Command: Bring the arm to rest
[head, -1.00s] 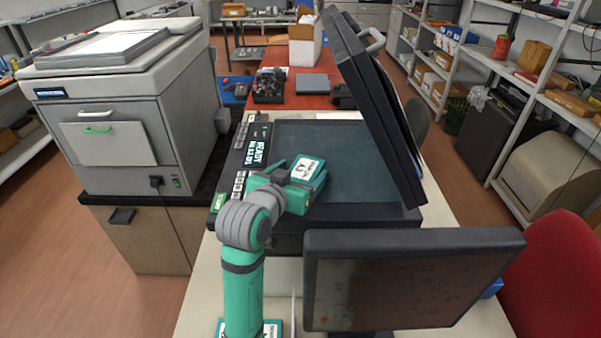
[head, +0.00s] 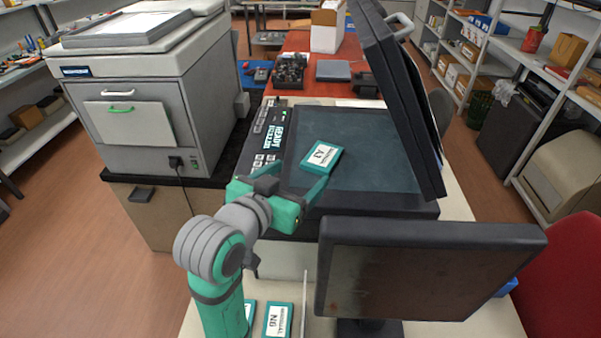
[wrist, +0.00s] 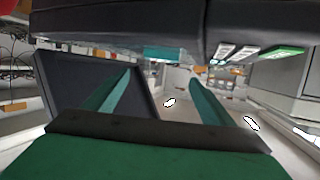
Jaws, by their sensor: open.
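My arm's gripper (head: 298,180) is in front of the scanner's glass bed, its green fingers spread apart and empty. A teal cartridge with a white label (head: 321,157) lies on the glass near its left side, just beyond the fingers and apart from them as far as I can tell. In the wrist view the two fingers (wrist: 160,78) stand wide with nothing between them. A teal block there (wrist: 165,53), seemingly the same cartridge, shows beyond the fingertips at the dark machine edge.
The scanner's raised lid (head: 400,105) stands right of the glass (head: 375,135). A monitor (head: 425,268) blocks the front right. Teal labelled cartridges (head: 277,320) lie on the table beside my arm. A grey printer (head: 140,100) stands at left; a red chair (head: 570,270) is at right.

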